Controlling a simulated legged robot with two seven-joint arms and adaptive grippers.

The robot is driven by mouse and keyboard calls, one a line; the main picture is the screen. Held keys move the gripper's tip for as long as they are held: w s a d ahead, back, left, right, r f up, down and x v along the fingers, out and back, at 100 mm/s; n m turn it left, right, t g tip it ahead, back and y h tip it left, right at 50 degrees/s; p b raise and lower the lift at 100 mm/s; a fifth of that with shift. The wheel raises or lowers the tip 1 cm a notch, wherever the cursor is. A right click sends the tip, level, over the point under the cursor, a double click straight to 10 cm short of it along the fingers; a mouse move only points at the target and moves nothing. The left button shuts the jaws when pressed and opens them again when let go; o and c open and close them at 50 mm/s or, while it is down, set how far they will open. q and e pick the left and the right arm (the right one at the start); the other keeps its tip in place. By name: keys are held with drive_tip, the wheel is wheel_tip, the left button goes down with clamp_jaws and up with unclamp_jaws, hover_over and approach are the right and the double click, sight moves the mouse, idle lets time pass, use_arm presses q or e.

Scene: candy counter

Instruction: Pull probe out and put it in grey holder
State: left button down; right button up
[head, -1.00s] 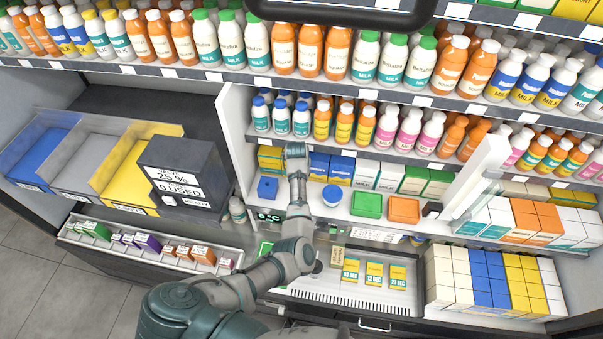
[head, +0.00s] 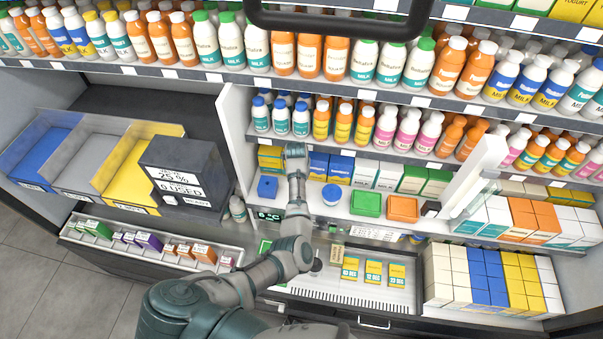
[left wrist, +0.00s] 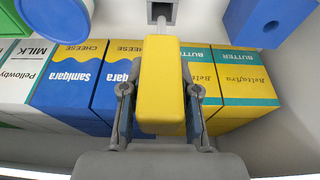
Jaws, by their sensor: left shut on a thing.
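In the left wrist view my left gripper (left wrist: 162,92) is shut on the yellow handle of the probe (left wrist: 163,62). A pale shaft runs from the handle into a small grey square socket (left wrist: 159,9) at the top edge. In the head view my left arm reaches up over the middle shelf. Its fingers and the probe are hidden there. A grey compartment (head: 88,178), which looks like the grey holder, stands at the left between a blue one (head: 45,152) and a yellow one (head: 122,178). My right gripper is not in view.
Butter and cheese cartons stand close to the gripper in the left wrist view. A blue block (head: 267,188) and a blue round tub (head: 332,194) flank my wrist. A dark display box (head: 180,165) stands between my arm and the compartments.

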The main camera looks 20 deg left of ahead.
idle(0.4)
use_arm(q)
drive_tip(key=shift+p, duration=0.45)
drive_tip(key=shift+f+b, duration=0.3)
drive_tip(key=shift+f, duration=0.45)
idle(0.4)
drive_tip(key=shift+f+b, duration=0.85)
drive_tip(key=shift+f, duration=1.35)
drive_tip(key=c, duration=0.8)
unclamp_jaws()
drive_tip(key=v, duration=1.2)
drive_tip(key=shift+f, duration=0.1)
